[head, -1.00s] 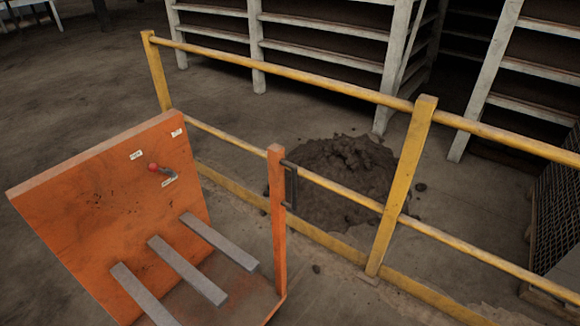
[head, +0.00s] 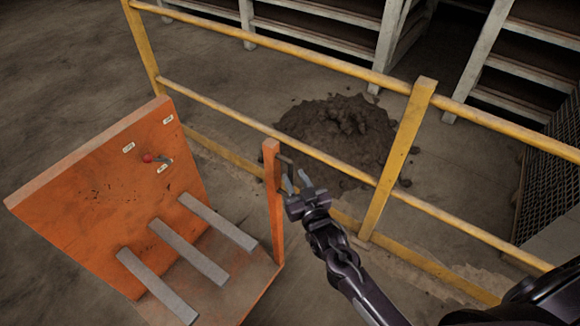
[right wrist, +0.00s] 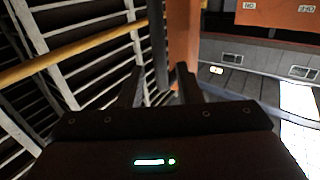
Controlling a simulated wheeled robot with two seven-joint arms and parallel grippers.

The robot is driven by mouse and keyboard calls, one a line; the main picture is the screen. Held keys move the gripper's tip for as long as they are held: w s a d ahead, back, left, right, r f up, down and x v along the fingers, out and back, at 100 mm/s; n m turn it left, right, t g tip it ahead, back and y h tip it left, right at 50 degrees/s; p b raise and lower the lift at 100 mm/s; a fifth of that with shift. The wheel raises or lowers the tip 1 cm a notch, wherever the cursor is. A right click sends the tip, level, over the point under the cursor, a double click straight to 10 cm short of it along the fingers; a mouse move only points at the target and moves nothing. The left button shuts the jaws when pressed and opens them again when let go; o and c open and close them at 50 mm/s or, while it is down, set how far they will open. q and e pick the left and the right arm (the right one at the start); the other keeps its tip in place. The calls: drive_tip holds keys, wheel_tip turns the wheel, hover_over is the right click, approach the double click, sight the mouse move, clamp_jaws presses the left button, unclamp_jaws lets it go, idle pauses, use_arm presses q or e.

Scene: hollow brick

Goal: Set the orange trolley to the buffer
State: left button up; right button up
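The orange trolley (head: 120,190) stands at left, with an upright panel, a low deck, grey bars and an orange post (head: 272,200). A dark handle (head: 285,161) is fixed to the post's right side. My right gripper (head: 297,180) is open just right of the post, close to the handle. In the right wrist view the handle (right wrist: 157,45) shows beyond and between the two spread fingers (right wrist: 158,88), with the orange post (right wrist: 183,40) behind; contact cannot be told. My left gripper is out of view. I cannot identify the buffer.
A yellow guardrail (head: 400,155) runs close behind the trolley and my right gripper. Beyond it are a dark dirt heap (head: 340,130) and grey racks (head: 480,65). Floor at upper left is clear.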

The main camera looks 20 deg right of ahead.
sight(291, 172)
drive_tip(key=shift+w+a, duration=0.2)
drive_tip(key=shift+w, duration=1.85)
clamp_jaws()
